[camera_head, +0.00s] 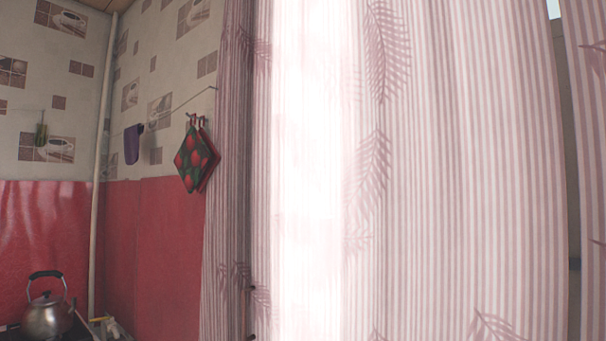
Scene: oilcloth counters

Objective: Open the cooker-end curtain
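The cooker-end curtain (430,190), pale with pink stripes and leaf prints, hangs drawn across most of the head view. Its left edge meets the red wall panel, and its right edge is near the right side of the picture. Bright light comes through its left-middle part. Its lower end is out of view. Two small dark bits show low on its left part, one above the other; I cannot tell what they are. Neither gripper can be made out.
A second curtain (590,130) hangs at the far right, with a narrow gap between the two. A kettle (48,315) stands at the lower left beside a pale pipe (99,170). Pot holders (196,160) and a purple cloth (133,143) hang from a line.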

